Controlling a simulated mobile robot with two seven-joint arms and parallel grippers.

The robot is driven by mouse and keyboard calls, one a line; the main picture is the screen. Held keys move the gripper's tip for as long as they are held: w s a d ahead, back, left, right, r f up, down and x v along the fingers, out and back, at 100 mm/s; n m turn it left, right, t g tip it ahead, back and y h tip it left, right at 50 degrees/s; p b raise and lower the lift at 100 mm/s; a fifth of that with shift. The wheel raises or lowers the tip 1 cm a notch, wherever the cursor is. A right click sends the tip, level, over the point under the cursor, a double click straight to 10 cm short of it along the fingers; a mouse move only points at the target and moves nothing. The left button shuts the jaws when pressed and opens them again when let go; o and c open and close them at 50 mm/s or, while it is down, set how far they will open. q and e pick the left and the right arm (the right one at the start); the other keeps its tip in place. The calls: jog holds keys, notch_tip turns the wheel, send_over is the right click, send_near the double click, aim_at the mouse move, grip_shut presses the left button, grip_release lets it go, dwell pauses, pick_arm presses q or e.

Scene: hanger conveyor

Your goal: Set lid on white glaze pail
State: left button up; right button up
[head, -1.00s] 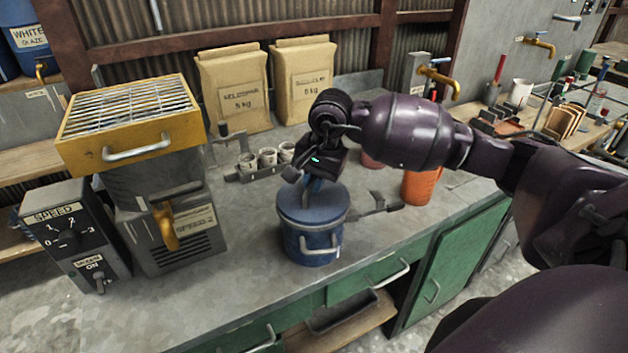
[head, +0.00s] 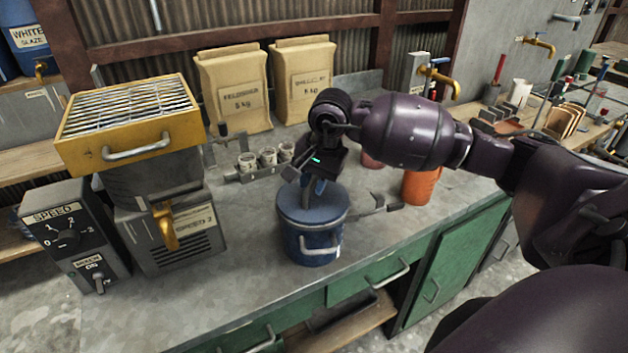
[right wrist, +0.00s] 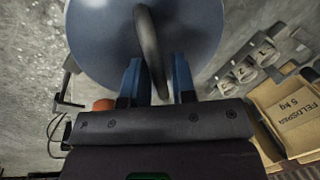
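A blue pail (head: 312,245) with a pale metal bail handle stands upright on the grey bench. A round blue-grey lid (head: 330,208) lies flat on its top, and I see no gap at the rim. The lid also fills the top of the right wrist view (right wrist: 95,35), with its dark arched handle (right wrist: 150,45). My right gripper (head: 312,188) is just above the lid. In the right wrist view its two blue fingers stand apart with the lid handle between them, and gaps show beside the handle. My left gripper is not in view.
A yellow-topped machine (head: 130,125) and a speed box (head: 70,235) stand at left. Several small cups in a rack (head: 265,162) and two paper sacks (head: 232,90) are behind. An orange container (head: 421,186) is right of the pail. Bare bench lies in front-left.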

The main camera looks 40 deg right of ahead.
aim_at(323, 197)
jog(key=o, duration=0.5)
jog(key=shift+o, duration=0.2)
notch_tip(323, 197, up, 11)
jog(key=s+d, duration=0.1)
jog(key=shift+s+f, duration=0.15)
jog(key=shift+s, duration=0.25)
dwell(0.4)
